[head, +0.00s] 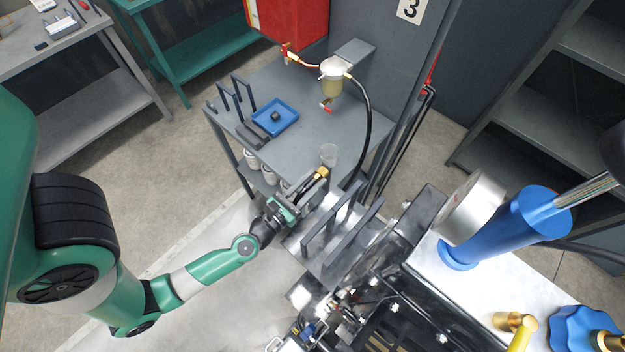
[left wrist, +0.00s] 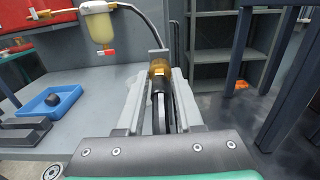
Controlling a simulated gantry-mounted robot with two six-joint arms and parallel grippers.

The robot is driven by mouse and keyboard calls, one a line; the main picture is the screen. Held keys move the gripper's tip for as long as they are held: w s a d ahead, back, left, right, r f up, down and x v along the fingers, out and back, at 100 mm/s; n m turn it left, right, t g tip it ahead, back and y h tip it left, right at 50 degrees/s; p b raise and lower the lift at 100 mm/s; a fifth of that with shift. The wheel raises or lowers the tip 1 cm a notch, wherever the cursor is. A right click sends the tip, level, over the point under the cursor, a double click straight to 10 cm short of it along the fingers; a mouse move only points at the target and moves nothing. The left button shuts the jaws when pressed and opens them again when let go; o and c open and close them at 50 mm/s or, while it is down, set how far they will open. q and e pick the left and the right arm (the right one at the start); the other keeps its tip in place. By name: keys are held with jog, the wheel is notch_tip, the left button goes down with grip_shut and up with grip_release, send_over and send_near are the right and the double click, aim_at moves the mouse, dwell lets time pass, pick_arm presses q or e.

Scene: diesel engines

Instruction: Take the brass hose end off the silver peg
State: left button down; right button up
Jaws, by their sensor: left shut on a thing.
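The brass hose end (head: 322,172) is at the tip of my left gripper (head: 314,184), near the front edge of the grey table. In the left wrist view, the brass hose end (left wrist: 160,69) stands upright between the two grey fingers of my left gripper (left wrist: 160,85). The black hose (left wrist: 158,98) runs along between the fingers below it. The gripper is shut on the hose end. I cannot make out the silver peg, nor tell whether the hose end is on it. My right gripper is not in view.
A filter bowl (head: 332,78) with a black hose stands at the back of the grey table (head: 300,130). A clear cup (head: 328,154) is close beyond the gripper. A blue tray (head: 275,117) is to the left. Dark upright bars (head: 345,225) and the engine lie to the right.

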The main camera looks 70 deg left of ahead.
aim_at(306, 189)
pick_arm(q)
jog(key=shift+b+v, duration=0.45)
jog(key=shift+v, duration=2.65)
